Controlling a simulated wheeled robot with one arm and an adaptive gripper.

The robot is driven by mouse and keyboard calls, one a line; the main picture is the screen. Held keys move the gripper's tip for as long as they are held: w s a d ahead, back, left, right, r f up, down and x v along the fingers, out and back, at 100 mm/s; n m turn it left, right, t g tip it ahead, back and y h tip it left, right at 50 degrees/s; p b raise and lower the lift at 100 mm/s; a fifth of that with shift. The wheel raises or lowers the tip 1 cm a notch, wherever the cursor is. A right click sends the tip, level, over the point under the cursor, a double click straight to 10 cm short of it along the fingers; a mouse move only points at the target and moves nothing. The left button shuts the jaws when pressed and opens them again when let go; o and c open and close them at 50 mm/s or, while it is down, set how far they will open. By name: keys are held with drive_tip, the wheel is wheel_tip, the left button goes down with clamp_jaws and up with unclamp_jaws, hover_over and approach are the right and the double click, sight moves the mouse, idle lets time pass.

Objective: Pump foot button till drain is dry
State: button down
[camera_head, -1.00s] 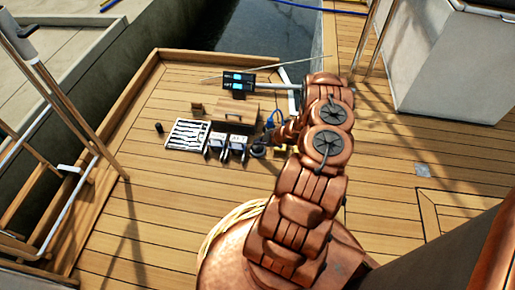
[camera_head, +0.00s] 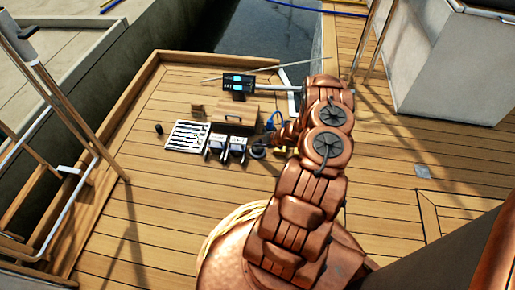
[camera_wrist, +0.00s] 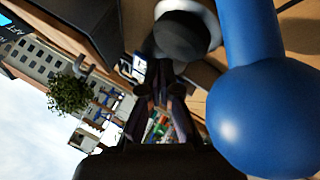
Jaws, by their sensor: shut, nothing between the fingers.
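No foot button or drain can be picked out for certain. A small round dark piece (camera_head: 257,152) lies on the deck beside the end of my arm in the head view. In the wrist view my gripper (camera_wrist: 160,92) is shut, with nothing between its dark fingers. A round white and black cap (camera_wrist: 185,32) shows just beyond the fingertips; I cannot tell whether they touch it. A large smooth blue rounded part (camera_wrist: 268,115) fills the right side, close to the camera. In the head view my arm hides part of the blue piece (camera_head: 273,121).
A tray of tools (camera_head: 187,136), two pale handled units (camera_head: 227,145), a wooden box (camera_head: 234,112) and a black device with cyan displays (camera_head: 238,84) stand close to the left. A white cabinet (camera_head: 450,65) stands at right. The front deck is mostly clear.

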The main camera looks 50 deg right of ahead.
sight(259, 148)
drive_tip(key=shift+f, duration=0.1)
idle(0.4)
drive_tip(key=shift+f+b, duration=0.35)
drive_tip(key=shift+f+b, duration=0.4)
drive_tip(key=shift+f, duration=0.25)
idle(1.1)
idle(0.4)
drive_tip(key=shift+r+p, duration=0.3)
drive_tip(key=shift+r, duration=0.8)
drive_tip(key=shift+r+p, duration=0.8)
drive_tip(key=shift+r, duration=1.7)
